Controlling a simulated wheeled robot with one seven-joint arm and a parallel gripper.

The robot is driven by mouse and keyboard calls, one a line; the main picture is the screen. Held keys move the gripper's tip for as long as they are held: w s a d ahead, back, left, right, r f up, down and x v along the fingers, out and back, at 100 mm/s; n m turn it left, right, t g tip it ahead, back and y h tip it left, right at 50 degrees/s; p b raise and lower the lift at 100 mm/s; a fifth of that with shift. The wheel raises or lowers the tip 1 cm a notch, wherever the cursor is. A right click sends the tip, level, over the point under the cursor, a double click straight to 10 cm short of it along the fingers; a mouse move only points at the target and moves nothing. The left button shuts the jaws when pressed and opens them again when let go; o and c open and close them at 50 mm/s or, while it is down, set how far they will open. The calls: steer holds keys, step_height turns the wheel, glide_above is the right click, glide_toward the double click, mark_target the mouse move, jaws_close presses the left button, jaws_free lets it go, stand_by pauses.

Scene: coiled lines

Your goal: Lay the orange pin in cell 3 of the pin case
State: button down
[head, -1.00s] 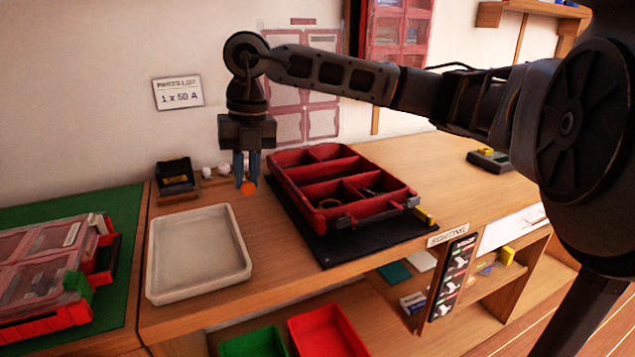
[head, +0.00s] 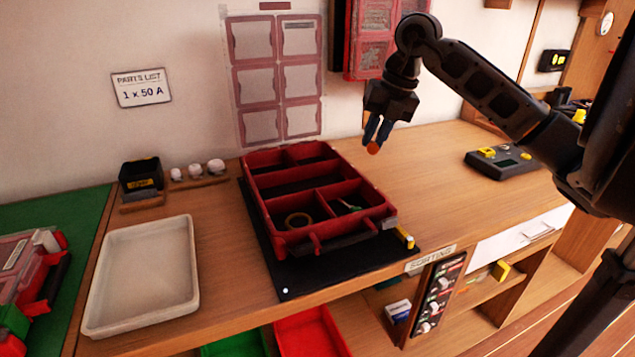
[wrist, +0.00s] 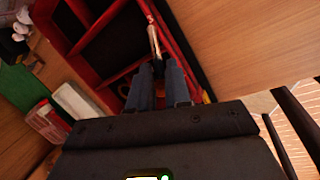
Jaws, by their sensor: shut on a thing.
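My gripper (head: 376,134) points down in the air by the back right side of the pin case, with the orange pin (head: 373,149) at its shut fingertips. Only the pin's round orange end shows clearly in the head view. The red pin case (head: 318,240) lies open and is split into several cells. A ring (head: 298,220) lies in the front left cell and a small tool (head: 349,205) in the front right one.
The case sits on a black mat (head: 290,284). A pale empty tray (head: 140,320) is at the left, with a small black box (head: 141,176) behind it. A grey and yellow device (head: 503,162) stands at the right.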

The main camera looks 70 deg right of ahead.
steer(key=w+a+f, duration=0.1)
steer(key=w+f, duration=0.1)
steer(key=w, duration=0.1)
steer(key=w+a+f+p, duration=0.1)
steer(key=w+f, duration=0.1)
steer(key=w, duration=0.2)
steer(key=w+a+f+p, duration=0.1)
steer(key=w+f, duration=0.1)
steer(key=w, duration=0.1)
steer(key=shift+w+f, duration=0.3)
steer(key=shift+f, duration=0.05)
steer(key=shift+w+f+p, duration=0.1)
steer(key=shift+f+p, duration=0.5)
steer(key=shift+f, duration=1.5)
steer(key=shift+f+b, duration=0.25)
steer(key=shift+b, duration=0.1)
steer(key=c, duration=1.4)
jaws_free()
steer(key=shift+o, duration=0.2)
steer(key=shift+r, duration=0.4)
steer(key=b+v, duration=0.1)
steer(key=v, duration=1)
steer(key=shift+r, duration=0.4)
